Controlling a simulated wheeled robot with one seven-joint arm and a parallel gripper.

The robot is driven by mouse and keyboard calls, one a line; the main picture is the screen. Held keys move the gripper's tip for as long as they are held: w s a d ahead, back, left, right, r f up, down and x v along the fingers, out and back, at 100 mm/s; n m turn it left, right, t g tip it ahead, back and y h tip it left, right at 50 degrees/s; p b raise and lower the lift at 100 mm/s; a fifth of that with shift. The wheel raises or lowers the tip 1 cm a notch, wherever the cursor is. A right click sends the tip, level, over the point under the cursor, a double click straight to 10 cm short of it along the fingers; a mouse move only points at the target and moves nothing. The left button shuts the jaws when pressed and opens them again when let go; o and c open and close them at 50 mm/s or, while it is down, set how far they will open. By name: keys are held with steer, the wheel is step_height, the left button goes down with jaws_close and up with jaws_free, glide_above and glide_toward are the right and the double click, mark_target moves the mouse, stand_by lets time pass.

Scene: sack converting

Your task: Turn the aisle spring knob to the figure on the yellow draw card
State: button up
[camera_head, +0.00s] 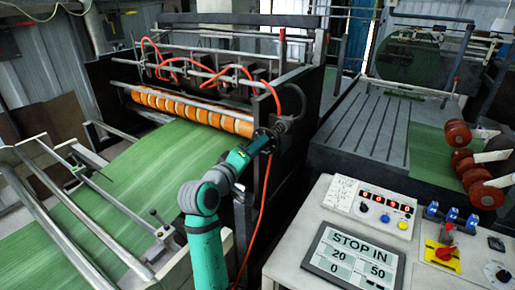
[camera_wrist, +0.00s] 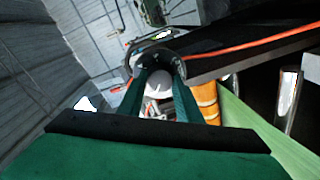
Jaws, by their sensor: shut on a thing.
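My gripper (camera_head: 266,138) is at the near side frame of the dark machine, by the right end of the orange roller. In the wrist view its two teal fingers (camera_wrist: 159,78) are shut on a round, dark-rimmed knob (camera_wrist: 155,58) with a pale middle. The fingers and wrist hide most of the knob in the head view, and I cannot read a scale or pointer on it. I cannot make out a yellow draw card with a figure in either view.
Green sack web (camera_head: 150,165) runs under the orange roller (camera_head: 190,108). A red hose (camera_head: 262,215) hangs close beside my arm. At right are a control desk with a "STOP IN 20 50" display (camera_head: 352,262) and a red switch on a yellow plate (camera_head: 440,258).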

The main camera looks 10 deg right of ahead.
steer(key=shift+f, duration=0.1)
steer(key=o, duration=1)
steer(key=shift+o, duration=0.2)
steer(key=v, duration=1.1)
steer(key=shift+w, duration=0.15)
